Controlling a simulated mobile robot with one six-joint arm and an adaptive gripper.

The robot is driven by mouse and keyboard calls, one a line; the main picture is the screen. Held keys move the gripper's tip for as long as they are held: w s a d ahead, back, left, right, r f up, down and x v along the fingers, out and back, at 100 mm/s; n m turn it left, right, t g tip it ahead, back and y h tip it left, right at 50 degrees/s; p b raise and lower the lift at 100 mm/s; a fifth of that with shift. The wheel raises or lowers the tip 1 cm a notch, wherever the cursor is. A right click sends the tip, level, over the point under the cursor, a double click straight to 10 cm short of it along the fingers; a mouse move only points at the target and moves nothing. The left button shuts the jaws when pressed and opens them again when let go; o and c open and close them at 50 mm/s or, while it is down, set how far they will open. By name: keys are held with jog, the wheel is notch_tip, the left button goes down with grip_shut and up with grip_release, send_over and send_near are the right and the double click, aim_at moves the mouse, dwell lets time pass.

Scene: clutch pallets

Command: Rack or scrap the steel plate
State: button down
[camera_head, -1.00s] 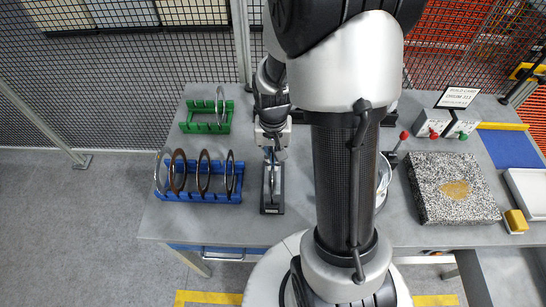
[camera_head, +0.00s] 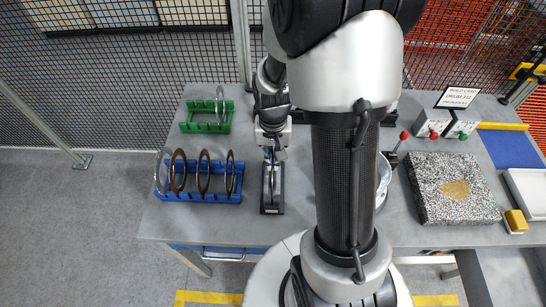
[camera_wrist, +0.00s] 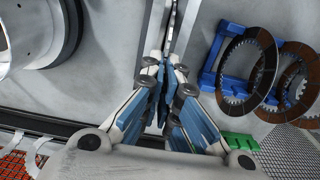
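A thin steel plate (camera_head: 272,182) stands on edge in a narrow black stand (camera_head: 271,209) on the table. My gripper (camera_head: 270,156) reaches down onto its top edge. In the wrist view the plate (camera_wrist: 171,22) shows edge-on, and the fingertips of my gripper (camera_wrist: 166,66) come together on it. The blue rack (camera_head: 205,197) to the left holds several upright rings, brown-faced and grey. The green rack (camera_head: 205,128) behind it holds one grey ring (camera_head: 219,104) at its right end.
My arm hides part of the table middle and a round metal part (camera_head: 384,174). To the right are a speckled block (camera_head: 438,205), red- and green-knobbed boxes (camera_head: 436,122), a sign (camera_head: 458,97), a yellow block (camera_head: 516,221) and a white tray (camera_head: 528,190). Mesh fencing stands behind.

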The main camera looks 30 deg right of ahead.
dwell(0.3)
notch_tip(320, 180, up, 12)
jog(key=p, duration=0.9)
jog(key=shift+r+p, duration=0.25)
jog(key=shift+p, duration=0.15)
dwell(0.5)
dwell(1.4)
